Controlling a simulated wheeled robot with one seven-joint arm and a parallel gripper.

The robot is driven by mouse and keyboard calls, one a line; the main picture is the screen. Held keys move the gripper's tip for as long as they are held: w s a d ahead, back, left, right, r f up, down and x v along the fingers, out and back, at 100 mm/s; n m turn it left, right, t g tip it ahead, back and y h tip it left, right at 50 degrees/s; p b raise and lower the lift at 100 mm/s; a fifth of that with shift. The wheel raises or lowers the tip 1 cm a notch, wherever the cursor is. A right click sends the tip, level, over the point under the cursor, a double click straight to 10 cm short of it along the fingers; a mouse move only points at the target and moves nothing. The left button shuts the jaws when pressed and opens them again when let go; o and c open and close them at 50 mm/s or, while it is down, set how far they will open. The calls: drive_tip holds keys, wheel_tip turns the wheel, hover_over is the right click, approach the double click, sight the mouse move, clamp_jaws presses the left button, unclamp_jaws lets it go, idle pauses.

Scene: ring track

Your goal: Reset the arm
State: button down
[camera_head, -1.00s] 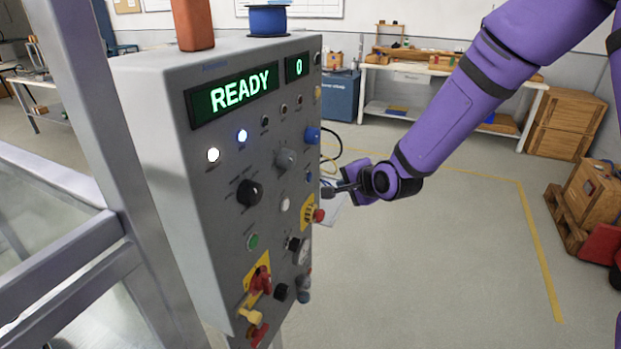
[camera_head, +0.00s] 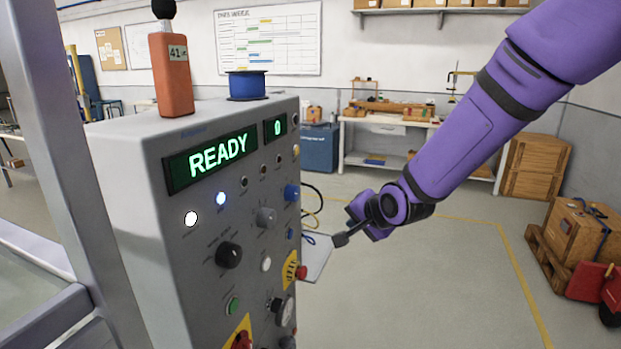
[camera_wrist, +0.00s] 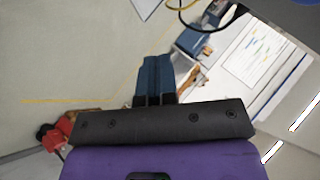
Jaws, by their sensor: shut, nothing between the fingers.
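My purple arm reaches in from the upper right in the head view. My gripper (camera_head: 341,240) is just right of the grey control panel (camera_head: 130,200), apart from its front face. The wrist view shows my gripper's fingers (camera_wrist: 155,80) pressed together with nothing between them. The panel's green display (camera_head: 215,159) reads READY, and a smaller display (camera_head: 275,127) beside it shows 0. A red button (camera_head: 301,272) on a yellow plate is near my gripper. The panel's lower part is cut off.
An orange block (camera_head: 170,75) labelled 41 and a blue spool (camera_head: 247,86) stand on the panel. A workbench (camera_head: 385,120), wooden crates (camera_head: 533,165) and a crate on a pallet (camera_head: 577,235) are behind and to the right. The floor (camera_head: 420,290) right of the panel is clear.

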drive_tip(key=s+d+r+n+g+h, duration=0.1)
drive_tip(key=s+d+r+n+h, duration=0.15)
drive_tip(key=s+d+r, duration=0.6)
drive_tip(key=s+d+r+n+g+h, duration=0.1)
drive_tip(key=s+d+r+n+h, duration=0.15)
drive_tip(key=s+d+r, duration=0.55)
drive_tip(key=s+d+n+g, duration=0.1)
drive_tip(key=s+d, duration=0.3)
drive_tip(key=s, duration=1.1)
drive_tip(key=shift+s+d+f+n+g, duration=0.15)
drive_tip(key=shift+f+n+g, duration=0.25)
drive_tip(key=shift+n, duration=0.2)
